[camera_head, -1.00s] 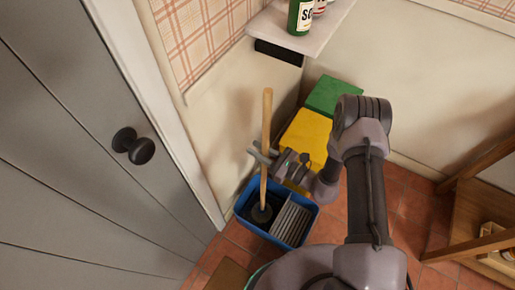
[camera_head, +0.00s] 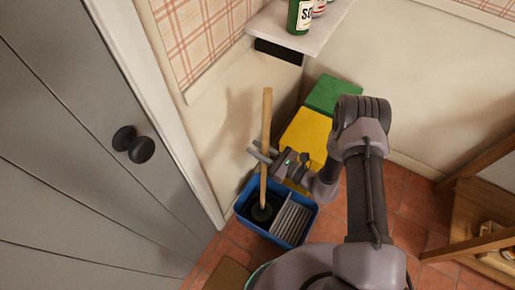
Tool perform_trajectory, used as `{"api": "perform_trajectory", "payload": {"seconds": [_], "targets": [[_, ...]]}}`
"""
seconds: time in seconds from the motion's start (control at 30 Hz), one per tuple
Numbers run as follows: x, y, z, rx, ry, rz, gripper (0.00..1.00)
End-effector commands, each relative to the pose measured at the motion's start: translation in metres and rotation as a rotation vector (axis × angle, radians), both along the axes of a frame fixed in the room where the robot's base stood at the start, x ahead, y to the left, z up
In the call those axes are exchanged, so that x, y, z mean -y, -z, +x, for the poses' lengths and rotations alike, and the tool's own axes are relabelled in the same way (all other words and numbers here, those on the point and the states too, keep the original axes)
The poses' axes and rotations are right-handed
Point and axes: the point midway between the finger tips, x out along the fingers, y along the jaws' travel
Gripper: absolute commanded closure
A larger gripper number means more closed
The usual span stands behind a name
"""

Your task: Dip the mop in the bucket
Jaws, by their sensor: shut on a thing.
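The mop (camera_head: 266,130) has a pale wooden handle and a dark round head. It stands nearly upright with its head inside the blue bucket (camera_head: 247,227), in the left, dark compartment. The bucket stands on the floor and has a grey ribbed wringer (camera_head: 291,222) on its right side. My gripper (camera_head: 262,155) reaches in from the right and is shut on the mop handle, a little above the bucket rim. Whether the mop head touches the bucket's bottom, and whether there is water, I cannot tell.
A yellow box (camera_head: 307,134) and a green box (camera_head: 333,95) stand behind the bucket along the wall. A grey door (camera_head: 70,150) is at left. A shelf (camera_head: 290,38) with a green bottle (camera_head: 299,16) is above. A wooden rack (camera_head: 470,220) stands at right.

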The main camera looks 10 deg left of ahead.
Motion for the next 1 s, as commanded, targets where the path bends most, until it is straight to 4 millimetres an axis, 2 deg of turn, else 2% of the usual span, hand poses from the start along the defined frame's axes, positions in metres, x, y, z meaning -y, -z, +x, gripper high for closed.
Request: {"api": "perform_trajectory", "payload": {"seconds": [0.27,0.7,1.0], "targets": [[0.000,0.001,-0.001,-0.002,-0.001,-0.002,1.00],[0.000,-0.030,0.000,0.000,0.000,-0.001,1.00],[0.000,-0.032,0.000,0.000,0.000,-0.001,1.00]]}}
